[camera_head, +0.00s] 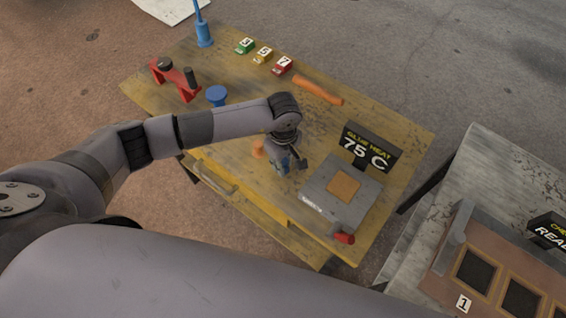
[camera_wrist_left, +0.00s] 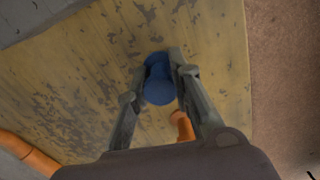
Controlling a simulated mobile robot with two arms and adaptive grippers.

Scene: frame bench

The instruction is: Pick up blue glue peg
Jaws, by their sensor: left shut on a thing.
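In the left wrist view a blue glue peg (camera_wrist_left: 158,84) with a round top sits between the two fingers of my left gripper (camera_wrist_left: 156,74), which is shut on it. In the head view my left gripper (camera_head: 291,165) points down over the wooden bench, left of the grey heat plate. Only a little of the held blue peg (camera_head: 284,163) shows there, mostly hidden by the gripper. I cannot tell whether it touches the bench top. My right gripper is not in view.
An orange peg (camera_head: 258,148) stands close left of the gripper.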

